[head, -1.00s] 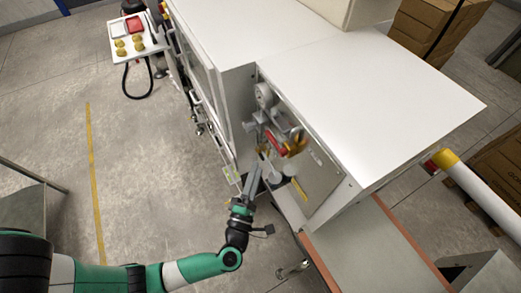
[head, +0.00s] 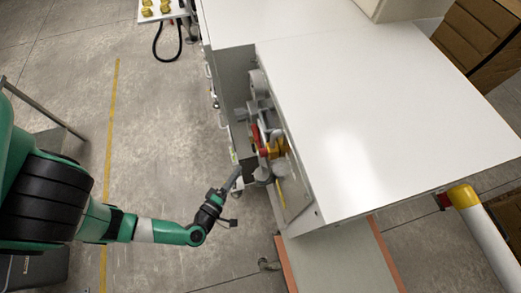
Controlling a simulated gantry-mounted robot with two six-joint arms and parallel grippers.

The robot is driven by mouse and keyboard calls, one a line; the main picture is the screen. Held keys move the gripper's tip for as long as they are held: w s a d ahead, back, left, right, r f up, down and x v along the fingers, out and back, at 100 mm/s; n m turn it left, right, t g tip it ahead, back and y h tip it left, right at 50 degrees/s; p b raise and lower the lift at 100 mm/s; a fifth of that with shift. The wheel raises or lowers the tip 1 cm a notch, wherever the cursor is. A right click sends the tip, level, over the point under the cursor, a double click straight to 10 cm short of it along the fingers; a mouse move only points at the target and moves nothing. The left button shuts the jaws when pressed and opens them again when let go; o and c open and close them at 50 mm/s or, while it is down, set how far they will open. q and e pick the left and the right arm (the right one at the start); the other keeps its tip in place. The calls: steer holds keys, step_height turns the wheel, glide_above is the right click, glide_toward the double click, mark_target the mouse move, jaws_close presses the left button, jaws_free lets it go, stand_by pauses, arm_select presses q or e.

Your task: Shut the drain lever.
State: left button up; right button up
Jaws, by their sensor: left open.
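My right gripper is not in view.
The white cabinet top (head: 380,110) overhangs the fitting on the right. A conveyor belt (head: 340,260) with orange edges lies below. A yellow-and-white post (head: 485,235) stands at right. The grey floor (head: 160,160) left of the cabinet is clear.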

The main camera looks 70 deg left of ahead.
mark_target(253, 146)
arm_select(q)
steer(key=shift+s+r, duration=0.1)
steer(key=b+x, duration=0.2)
steer(key=x, duration=0.9)
steer(key=shift+w+a, duration=0.2)
steer(key=shift+a, duration=0.05)
jaws_close()
